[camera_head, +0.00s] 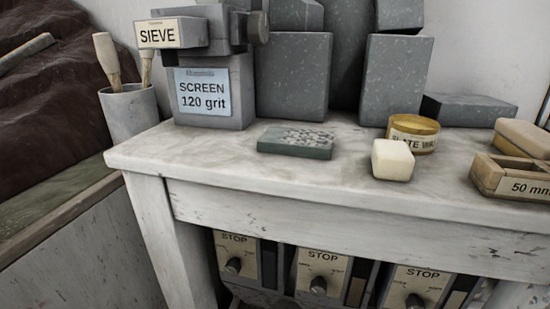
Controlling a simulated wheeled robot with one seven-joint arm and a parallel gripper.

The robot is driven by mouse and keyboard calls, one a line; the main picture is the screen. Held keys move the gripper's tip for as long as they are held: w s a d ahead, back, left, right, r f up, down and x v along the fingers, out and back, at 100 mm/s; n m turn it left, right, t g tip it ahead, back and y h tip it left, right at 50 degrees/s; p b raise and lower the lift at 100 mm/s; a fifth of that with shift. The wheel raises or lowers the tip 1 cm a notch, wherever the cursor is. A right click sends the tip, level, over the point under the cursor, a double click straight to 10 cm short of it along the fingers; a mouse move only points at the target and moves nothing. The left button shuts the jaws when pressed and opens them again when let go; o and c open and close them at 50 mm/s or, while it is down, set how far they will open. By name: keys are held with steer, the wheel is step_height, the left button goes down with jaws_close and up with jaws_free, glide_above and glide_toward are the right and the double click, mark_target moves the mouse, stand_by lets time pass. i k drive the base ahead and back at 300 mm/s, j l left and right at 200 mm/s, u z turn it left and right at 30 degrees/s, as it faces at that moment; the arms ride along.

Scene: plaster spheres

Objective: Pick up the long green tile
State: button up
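A long, flat green tile (296,142) lies on the pale, worn tabletop, left of the middle. Its sides are dark green and its top is mottled with grey-white flecks. It lies flat, with clear tabletop in front of it and to its left. My gripper does not show in the head view.
A grey box labelled SCREEN 120 grit (205,92) stands behind left, with a cup of tools (130,110) beside it. Grey blocks (292,77) stand behind the tile. To the right are a cream block (392,160), a yellow tin (413,134) and a wooden holder (510,177).

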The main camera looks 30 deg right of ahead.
mark_target(294, 142)
steer(key=k+l+u, duration=0.1)
steer(key=u, duration=1.5)
steer(key=k+u, duration=0.1)
steer(key=k, duration=0.75)
